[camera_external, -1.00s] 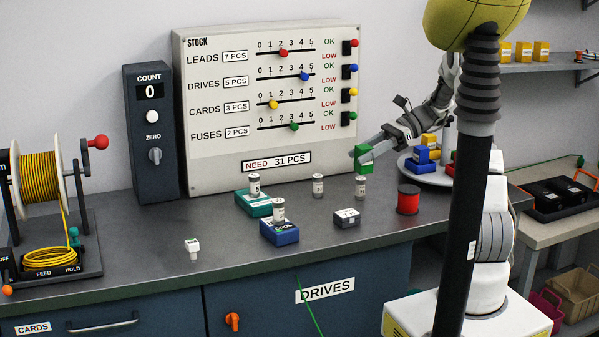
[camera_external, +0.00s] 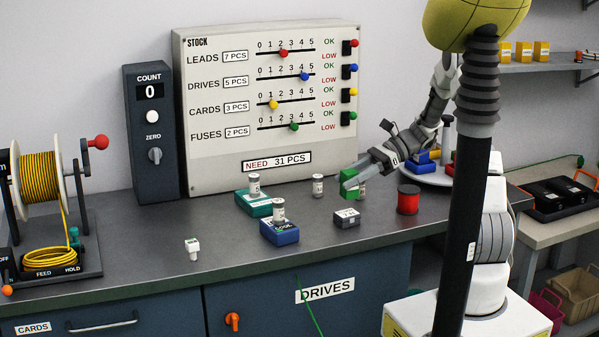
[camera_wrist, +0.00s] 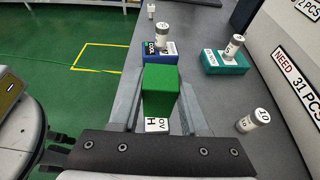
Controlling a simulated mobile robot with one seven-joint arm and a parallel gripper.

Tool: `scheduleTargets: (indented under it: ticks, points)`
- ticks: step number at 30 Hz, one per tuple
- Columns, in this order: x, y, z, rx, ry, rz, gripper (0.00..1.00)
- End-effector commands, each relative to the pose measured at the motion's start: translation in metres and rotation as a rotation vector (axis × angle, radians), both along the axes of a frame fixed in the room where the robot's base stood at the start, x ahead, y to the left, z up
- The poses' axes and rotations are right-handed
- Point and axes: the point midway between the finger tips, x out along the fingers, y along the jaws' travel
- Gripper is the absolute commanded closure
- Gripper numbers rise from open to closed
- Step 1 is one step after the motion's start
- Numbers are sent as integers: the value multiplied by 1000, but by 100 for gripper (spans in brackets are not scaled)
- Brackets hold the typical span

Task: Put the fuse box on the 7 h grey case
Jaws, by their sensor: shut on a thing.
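The small grey case (camera_external: 346,220) with a white label on top sits on the bench just below and in front of the fuse box. The fuse box appears to be above the bench, slightly behind the case.
A blue case (camera_external: 280,232) and a teal case (camera_external: 256,206) each carry a vial. A loose vial (camera_external: 318,186) stands behind, and another is partly hidden by the fuse box. A red spool (camera_external: 408,200) stands to the right. The front left bench is mostly clear around a small white piece (camera_external: 193,249).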

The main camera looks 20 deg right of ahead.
Motion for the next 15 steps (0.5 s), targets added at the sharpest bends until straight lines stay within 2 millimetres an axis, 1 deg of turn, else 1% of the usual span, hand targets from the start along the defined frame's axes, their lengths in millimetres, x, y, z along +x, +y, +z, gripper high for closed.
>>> scheduleTargets:
  ticks: [5, 10, 12, 15]
  points:
    - [1, 3, -12, 0, 2, -1, 100]
    - [1, 3, -38, 1, 3, 0, 100]
    - [1, 3, -43, 0, 1, 0, 100]
    - [1, 2, -42, -1, -1, -1, 100]
